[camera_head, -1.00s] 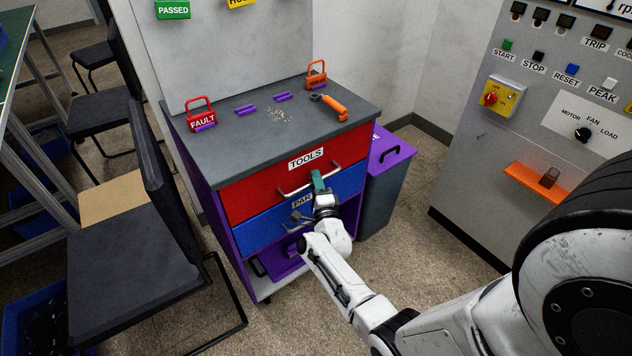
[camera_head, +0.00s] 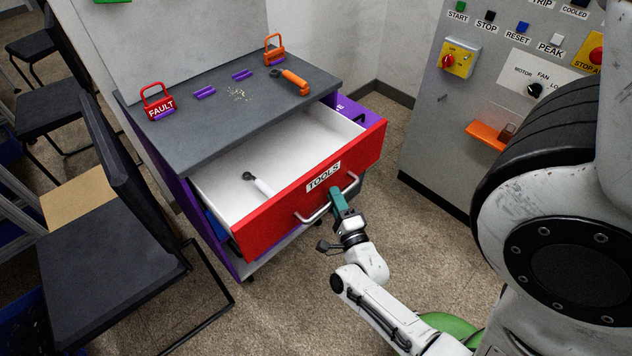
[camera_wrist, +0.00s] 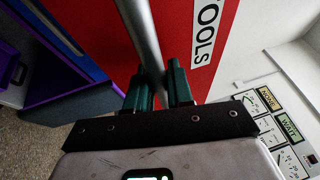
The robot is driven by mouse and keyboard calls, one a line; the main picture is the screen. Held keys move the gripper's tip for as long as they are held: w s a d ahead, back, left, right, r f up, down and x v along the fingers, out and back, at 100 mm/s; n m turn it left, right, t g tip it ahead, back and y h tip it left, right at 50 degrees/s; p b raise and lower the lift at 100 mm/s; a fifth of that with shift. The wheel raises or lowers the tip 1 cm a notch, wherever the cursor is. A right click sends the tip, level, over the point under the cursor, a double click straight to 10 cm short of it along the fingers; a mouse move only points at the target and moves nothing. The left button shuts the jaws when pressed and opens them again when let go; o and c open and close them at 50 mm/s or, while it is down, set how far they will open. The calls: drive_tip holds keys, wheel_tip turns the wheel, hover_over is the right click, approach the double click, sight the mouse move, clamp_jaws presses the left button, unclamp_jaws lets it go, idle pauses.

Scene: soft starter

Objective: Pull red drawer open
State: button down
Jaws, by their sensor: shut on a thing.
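The red drawer (camera_head: 345,180), labelled TOOLS, stands pulled well out of the grey-topped cabinet. Its white inside shows, with a white-handled tool (camera_head: 258,184) lying in it. My gripper (camera_head: 338,200) is shut on the right part of the drawer's metal handle (camera_head: 312,217). In the wrist view the green fingers of my gripper (camera_wrist: 160,90) sit on both sides of the handle bar (camera_wrist: 143,35), in front of the red drawer front (camera_wrist: 100,25). The drawer's far right inside corner is partly hidden by its front.
The grey cabinet top (camera_head: 220,115) carries a red FAULT padlock (camera_head: 158,102), an orange padlock (camera_head: 274,50), an orange-handled tool (camera_head: 292,82) and purple pieces. Black chairs (camera_head: 120,250) stand at left. A grey control panel (camera_head: 430,130) stands at right.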

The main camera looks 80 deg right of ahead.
drive_tip(key=s+a, duration=0.4)
drive_tip(key=s, duration=0.2)
drive_tip(key=shift+s, duration=0.25)
drive_tip(key=c, duration=1.1)
unclamp_jaws()
